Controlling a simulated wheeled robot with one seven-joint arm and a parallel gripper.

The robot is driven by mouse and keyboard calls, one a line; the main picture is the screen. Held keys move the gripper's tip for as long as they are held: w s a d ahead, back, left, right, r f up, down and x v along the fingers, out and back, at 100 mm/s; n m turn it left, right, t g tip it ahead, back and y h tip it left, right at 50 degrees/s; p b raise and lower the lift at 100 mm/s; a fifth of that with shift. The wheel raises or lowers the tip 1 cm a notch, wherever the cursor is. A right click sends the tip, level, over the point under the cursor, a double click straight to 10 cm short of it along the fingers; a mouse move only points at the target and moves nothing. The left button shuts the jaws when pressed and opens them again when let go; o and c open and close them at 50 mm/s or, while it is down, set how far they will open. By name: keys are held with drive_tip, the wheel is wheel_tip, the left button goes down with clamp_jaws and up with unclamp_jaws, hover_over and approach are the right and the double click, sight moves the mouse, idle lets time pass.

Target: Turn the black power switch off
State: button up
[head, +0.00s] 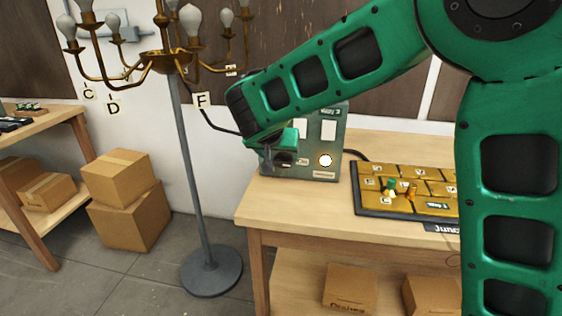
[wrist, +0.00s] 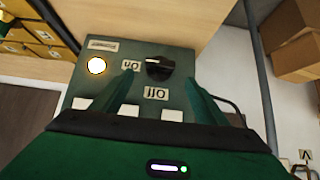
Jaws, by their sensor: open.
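The black power switch (wrist: 158,67) is a round knob on the face of a dark green-grey control box (head: 328,135). The ON label (wrist: 130,66) is left of the knob in the wrist view, and the OFF label (wrist: 155,93) is below it; both read upside down. A pale mark shows on the knob's left part; its exact setting is hard to tell. My gripper (wrist: 160,80) is open and empty, its two green fingers on either side of the knob in the wrist view. I cannot tell whether they touch it. In the head view my gripper (head: 272,158) covers the box's left side.
A round lamp (wrist: 96,66) on the box glows white. A brass chandelier (head: 165,60) on a grey stand (head: 195,165) is to the left. Cardboard boxes (head: 125,215) sit on the floor.

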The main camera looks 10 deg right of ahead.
sight(282, 161)
drive_tip(key=x, duration=0.6)
drive_tip(key=shift+w+d+f, duration=0.1)
drive_tip(key=shift+w+f, duration=0.15)
drive_tip(key=shift+f, duration=0.05)
drive_tip(key=shift+c, duration=0.7)
drive_tip(key=c, duration=0.9)
